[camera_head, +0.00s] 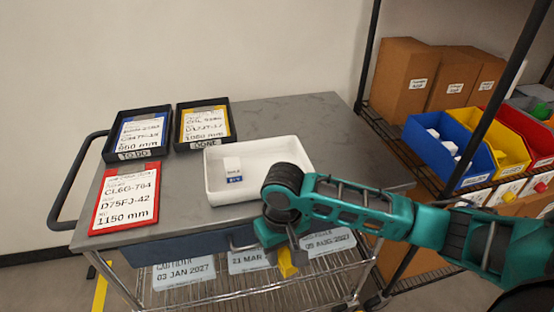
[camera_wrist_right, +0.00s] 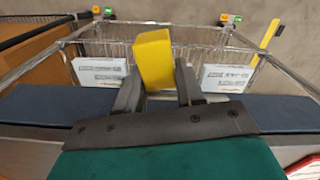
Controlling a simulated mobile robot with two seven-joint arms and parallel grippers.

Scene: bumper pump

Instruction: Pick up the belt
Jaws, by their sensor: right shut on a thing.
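My right gripper (camera_head: 279,246) is at the front edge of the cart, in front of the blue drawer. In the right wrist view the gripper (camera_wrist_right: 157,92) is shut on a yellow block-like piece (camera_wrist_right: 153,60). In the head view the yellow piece (camera_head: 287,264) shows below the fingers, over the lower shelf. I cannot tell a belt for certain. Labelled pale packs lie on the lower wire shelf: one reads 03 JAN 2027 (camera_head: 184,274), one 21 MAR (camera_head: 249,261), one AUG 2027 (camera_head: 328,242). My left gripper is not in view.
The grey cart top (camera_head: 290,112) holds a white tray (camera_head: 211,197) with a small white box (camera_head: 232,168), a red card (camera_head: 125,197) reading 1150 mm, and two black trays, TO DO (camera_head: 139,156) and DONE (camera_head: 203,143). A rack with cartons (camera_head: 402,80) and coloured bins (camera_head: 440,157) stands right.

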